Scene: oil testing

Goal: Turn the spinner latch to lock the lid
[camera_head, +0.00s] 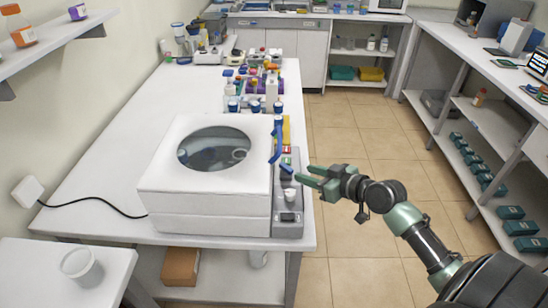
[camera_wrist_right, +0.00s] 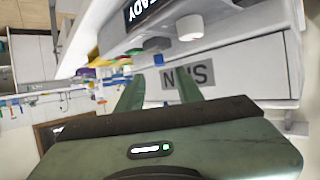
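The spinner (camera_head: 165,180) is a white box-shaped machine near the front edge of the white table. Its lid lies flat and looks closed, with a round dark window (camera_head: 213,148). A blue lever-like part (camera_head: 276,140) stands at the lid's right edge; it looks like the latch. A grey control panel (camera_head: 289,228) runs along the machine's right side. My right gripper (camera_head: 304,174) is open and empty beside this panel, apart from the blue part. In the right wrist view its two green fingers (camera_wrist_right: 158,88) are spread before the machine's labelled side. My left gripper is not in view.
Several bottles and racks (camera_head: 255,90) stand on the table behind the spinner. A white cup (camera_head: 80,266) stands on the lower left surface. Shelves with teal boxes (camera_head: 510,213) are on the right. The tiled floor (camera_head: 365,150) between is clear.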

